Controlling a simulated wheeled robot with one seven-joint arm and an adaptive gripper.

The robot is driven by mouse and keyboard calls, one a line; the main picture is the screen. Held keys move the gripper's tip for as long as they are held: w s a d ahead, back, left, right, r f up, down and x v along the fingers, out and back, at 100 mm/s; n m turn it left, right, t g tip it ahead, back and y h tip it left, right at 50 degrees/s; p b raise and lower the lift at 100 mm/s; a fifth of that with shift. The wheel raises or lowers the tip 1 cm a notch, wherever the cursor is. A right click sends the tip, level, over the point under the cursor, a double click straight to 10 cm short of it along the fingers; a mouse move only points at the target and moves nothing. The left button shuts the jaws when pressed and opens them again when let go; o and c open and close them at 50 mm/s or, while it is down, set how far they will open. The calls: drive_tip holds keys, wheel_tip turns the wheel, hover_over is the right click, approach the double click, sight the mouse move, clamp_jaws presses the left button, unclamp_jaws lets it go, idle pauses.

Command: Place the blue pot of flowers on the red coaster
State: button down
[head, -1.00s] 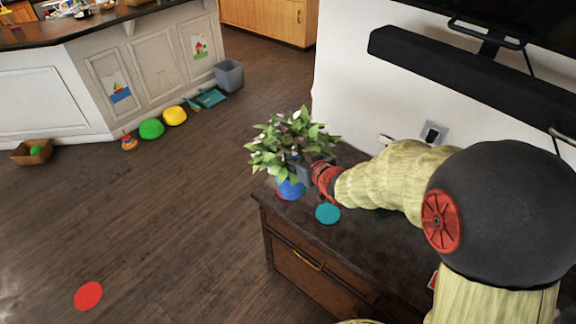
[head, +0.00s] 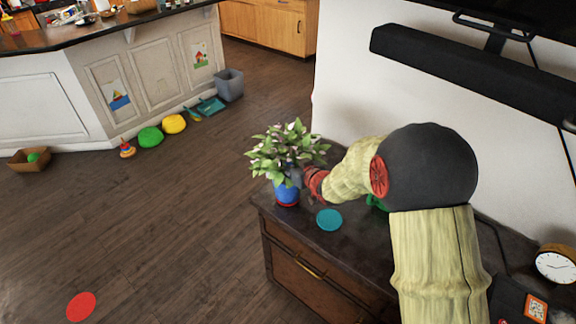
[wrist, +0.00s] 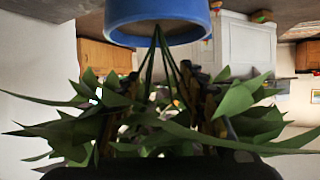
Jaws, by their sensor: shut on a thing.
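The blue pot of flowers (head: 286,194) is upright at the left end of the dark cabinet top, leafy with white blooms. Red edges of the red coaster (head: 288,205) show just under the pot; I cannot tell whether the pot touches it. My gripper (head: 298,177) reaches in from the right and is shut on the plant's stems and leaves above the pot. In the wrist view the picture is upside down: the blue pot (wrist: 160,22) is at the top, and leaves hide most of my fingers (wrist: 165,100).
A teal coaster (head: 329,220) lies on the cabinet top (head: 350,245) to the right of the pot. A red disc (head: 81,306) lies on the floor. A clock (head: 556,264) stands at the right. A soundbar (head: 470,75) is on the wall above.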

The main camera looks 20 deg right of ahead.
drive_tip(key=shift+w+f, duration=0.1)
drive_tip(key=shift+f, duration=0.15)
drive_tip(key=c, duration=1.1)
unclamp_jaws()
drive_tip(key=shift+f, duration=0.15)
